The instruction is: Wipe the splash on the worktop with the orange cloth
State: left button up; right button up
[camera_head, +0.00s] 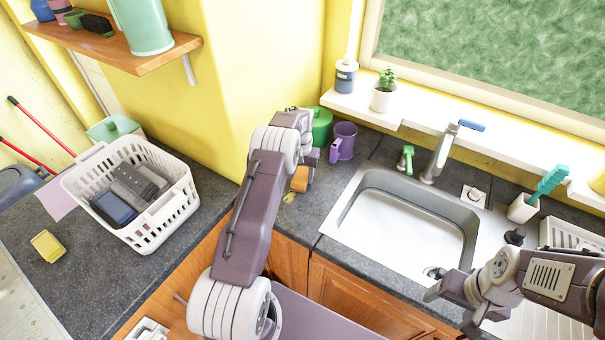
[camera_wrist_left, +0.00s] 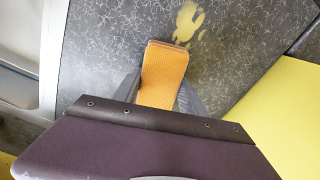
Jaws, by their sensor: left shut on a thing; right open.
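The orange cloth (camera_wrist_left: 163,75) is a folded, ribbed pad held between the fingers of my left gripper (camera_wrist_left: 158,98), over the dark speckled worktop (camera_wrist_left: 110,40). The yellow splash (camera_wrist_left: 187,22) lies on the worktop just beyond the cloth's far end in the left wrist view. In the head view the cloth (camera_head: 299,180) shows beside my left gripper (camera_head: 306,170), and a small part of the splash (camera_head: 289,197) shows below it. My left arm hides the worktop around it. Whether the cloth touches the worktop is unclear. My right gripper (camera_head: 432,297) is open over the sink's front right edge.
The sink (camera_head: 400,225) lies right of the cloth. A purple mug (camera_head: 343,142) and a green container (camera_head: 320,124) stand close behind my left gripper. A white basket (camera_head: 150,232) with dark items and a yellow sponge (camera_head: 47,246) are on the left worktop.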

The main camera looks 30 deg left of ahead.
aim_at(295, 182)
pick_arm(q)
jog(key=s+p, duration=0.1)
jog(key=s, duration=0.2)
jog(key=shift+s+a+r, duration=0.1)
jog(key=shift+s+r, duration=0.05)
jog(key=shift+s, duration=0.35)
jog(key=shift+s+p, duration=0.55)
jog(key=shift+s, duration=0.4)
jog(key=shift+s+a+p, duration=0.2)
jog(key=shift+s+p, duration=0.15)
jog(key=shift+s, duration=1)
jog(key=shift+s, duration=0.1)
jog(key=shift+s+a+p, duration=0.15)
jog(key=shift+s+p, duration=0.35)
jog(key=shift+s, duration=1.7)
